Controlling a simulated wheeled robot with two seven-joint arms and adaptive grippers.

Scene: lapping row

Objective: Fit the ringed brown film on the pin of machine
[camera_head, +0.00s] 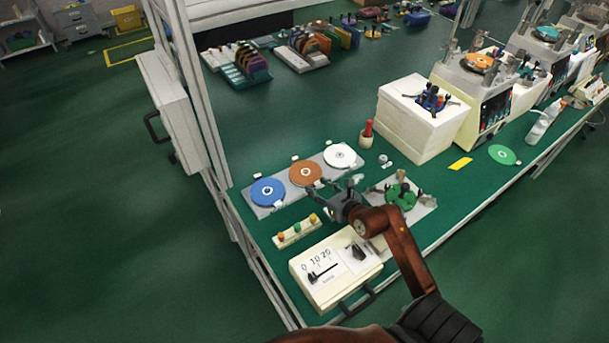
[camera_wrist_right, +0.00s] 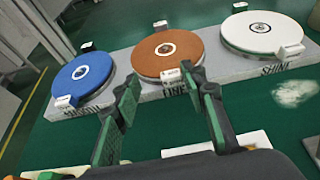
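The brown film (camera_head: 305,173) is a round disc with a white ring at its centre. It lies in the middle of a grey rack, between a blue disc (camera_head: 268,191) and a white disc (camera_head: 340,155). It also shows in the right wrist view (camera_wrist_right: 150,58), with a small white tab at its near edge. My right gripper (camera_head: 331,187) is open and empty, just in front of the brown film. In the right wrist view its fingers (camera_wrist_right: 163,82) stand apart, near the tab. A machine (camera_head: 488,108) with an orange disc on top stands at the right; no bare pin can be made out.
A green fixture (camera_head: 402,193) sits right of my gripper.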

